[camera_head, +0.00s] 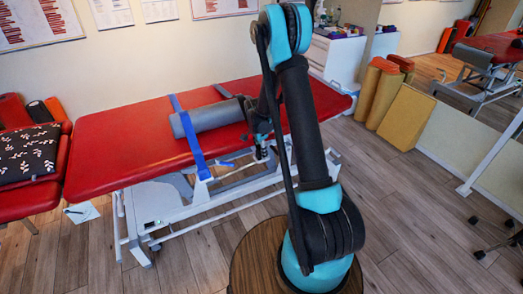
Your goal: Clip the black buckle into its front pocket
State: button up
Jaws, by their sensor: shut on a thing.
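My gripper (262,152) is at the front edge of the red treatment table (110,160), right of a blue strap (190,138). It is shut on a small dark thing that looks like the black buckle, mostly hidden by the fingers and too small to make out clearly. The blue strap runs across the table top, over a grey roll (207,116), and hangs down over the front edge. A short blue strap piece sticks out between the hanging strap and my gripper. I cannot make out the front pocket.
A red chair with a patterned cushion (28,153) stands at the left. Tan and yellow foam blocks (405,118) lean at the right wall. The table's white frame (150,205) is below. The front floor is clear.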

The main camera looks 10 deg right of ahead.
dwell(0.4)
jog(key=o, duration=1.3)
jog(key=r, duration=0.4)
jog(key=a+r, duration=0.1)
jog(key=r, duration=0.7)
jog(key=shift+s+a, duration=0.15)
jog(key=shift+s, duration=0.15)
